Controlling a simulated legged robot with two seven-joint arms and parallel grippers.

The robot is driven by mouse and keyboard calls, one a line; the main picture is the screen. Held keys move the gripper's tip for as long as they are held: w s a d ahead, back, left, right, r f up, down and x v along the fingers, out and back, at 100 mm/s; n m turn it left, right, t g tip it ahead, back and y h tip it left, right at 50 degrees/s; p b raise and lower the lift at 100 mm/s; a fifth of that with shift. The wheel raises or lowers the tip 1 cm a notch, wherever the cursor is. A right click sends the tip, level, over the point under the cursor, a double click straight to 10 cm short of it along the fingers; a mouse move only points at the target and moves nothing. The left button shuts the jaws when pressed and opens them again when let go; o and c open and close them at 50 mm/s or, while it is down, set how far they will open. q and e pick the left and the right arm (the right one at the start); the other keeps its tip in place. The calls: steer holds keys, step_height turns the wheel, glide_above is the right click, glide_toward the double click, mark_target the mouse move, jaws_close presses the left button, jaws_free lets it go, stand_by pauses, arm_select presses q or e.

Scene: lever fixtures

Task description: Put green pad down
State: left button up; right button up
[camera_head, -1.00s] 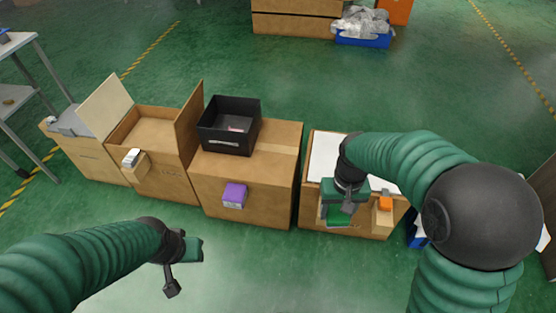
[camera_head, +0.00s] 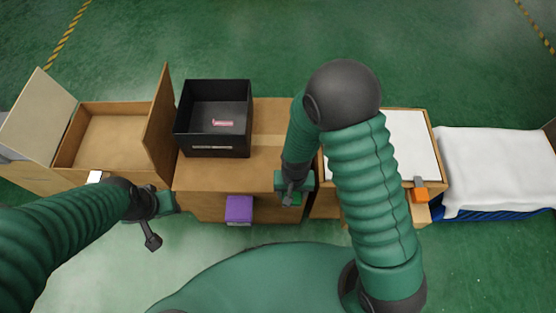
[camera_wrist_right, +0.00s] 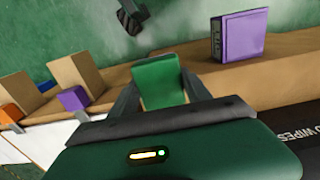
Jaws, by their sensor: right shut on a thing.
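The green pad (camera_wrist_right: 160,82) sits between the two fingers of my right gripper (camera_wrist_right: 162,92) in the right wrist view, and the gripper is shut on it. In the head view my right gripper (camera_head: 291,194) is near the front right edge of the middle cardboard box (camera_head: 272,128), right of the purple pad (camera_head: 239,209); the green pad is mostly hidden there by the gripper. The purple pad on the box front also shows in the wrist view (camera_wrist_right: 240,36). My left gripper (camera_head: 150,222) is at lower left, away from the pad; its finger opening is unclear.
A black bin (camera_head: 213,118) with a small pink item stands on the middle box. An open-flapped box (camera_head: 110,140) is at left. At right are a white-topped box (camera_head: 410,145) with an orange block (camera_head: 419,194) and a white-covered blue crate (camera_head: 495,170).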

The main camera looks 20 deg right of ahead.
steer(key=w+b, duration=0.1)
steer(key=w, duration=0.3)
steer(key=w+f+b, duration=0.1)
steer(key=w, duration=0.3)
steer(key=w+b, duration=0.1)
steer(key=w, duration=0.3)
steer(key=shift+d+f, duration=0.3)
steer(key=shift+w+f+b, duration=0.2)
steer(key=shift+w+b, duration=0.15)
steer(key=shift+b, duration=0.05)
step_height(320, 180, down, 3)
steer(key=shift+b, duration=0.95)
steer(key=shift+r, duration=0.1)
steer(key=o, duration=1.5)
steer(key=shift+c, duration=0.2)
